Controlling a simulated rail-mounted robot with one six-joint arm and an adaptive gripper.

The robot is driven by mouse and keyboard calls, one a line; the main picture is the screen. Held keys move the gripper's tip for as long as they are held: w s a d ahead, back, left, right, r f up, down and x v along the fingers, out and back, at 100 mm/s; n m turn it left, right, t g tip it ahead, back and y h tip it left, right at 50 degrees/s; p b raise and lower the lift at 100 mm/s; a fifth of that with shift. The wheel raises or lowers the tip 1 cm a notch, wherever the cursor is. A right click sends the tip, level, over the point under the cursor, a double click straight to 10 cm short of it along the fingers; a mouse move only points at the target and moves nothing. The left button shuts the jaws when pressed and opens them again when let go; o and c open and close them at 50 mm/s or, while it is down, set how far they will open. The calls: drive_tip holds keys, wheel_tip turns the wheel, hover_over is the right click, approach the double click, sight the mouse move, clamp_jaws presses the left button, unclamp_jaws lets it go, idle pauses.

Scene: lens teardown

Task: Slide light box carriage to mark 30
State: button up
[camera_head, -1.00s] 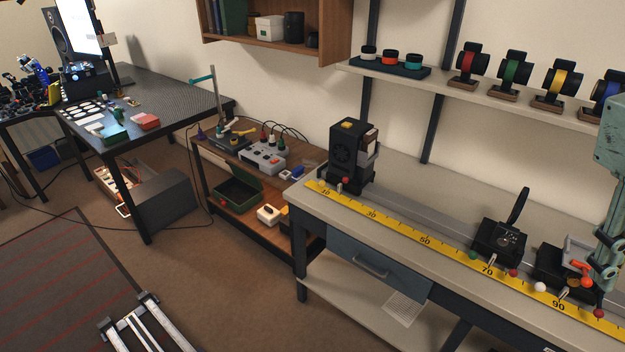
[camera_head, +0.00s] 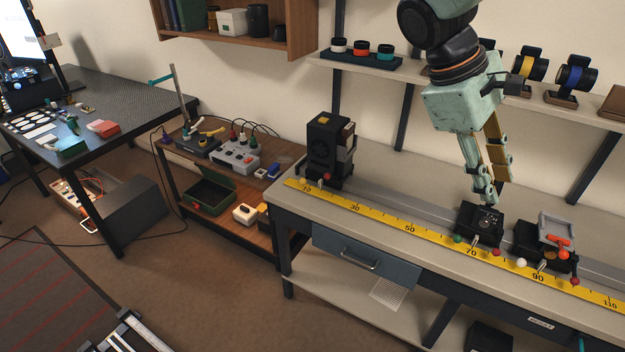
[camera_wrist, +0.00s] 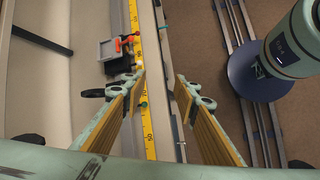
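A tall black vented housing, apparently the light box (camera_head: 324,145), stands on the rail at the left end of the bench, with a red knob near mark 10 to 15 of the yellow scale (camera_head: 388,222). A low black carriage (camera_head: 478,222) sits near mark 70. Another carriage with a grey frame (camera_head: 552,232) and orange-red knob sits near mark 90. My gripper (camera_head: 487,198) points down over the carriage near 70; contact cannot be told. In the wrist view my gripper's fingers (camera_wrist: 160,88) are apart with nothing between them. The left finger hides most of that carriage.
The rail (camera_head: 410,205) between the light box and the carriage near 70 looks clear. A shelf (camera_head: 420,78) with coloured discs on stands runs behind the bench. A low wooden cart (camera_head: 225,215) stands left of the bench. Green, red and white balls line the scale's edge.

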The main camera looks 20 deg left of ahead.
drive_tip(key=w+a+f+n+t+h+p, duration=0.2)
drive_tip(key=w+a+f+n+h+p, duration=0.25)
drive_tip(key=w+a, duration=0.7)
drive_tip(key=n+t+y+p, duration=0.4)
drive_tip(key=n+t, duration=1)
drive_tip(key=n, duration=0.4)
approach(303, 180)
drive_tip(key=s+a, duration=0.2)
drive_tip(key=shift+s+f+m, duration=0.25)
drive_tip(key=shift+s+f, duration=0.05)
drive_tip(key=shift+f, duration=0.1)
drive_tip(key=shift+d, duration=0.1)
drive_tip(key=shift+x, duration=6.85)
drive_tip(key=shift+d+f, duration=0.1)
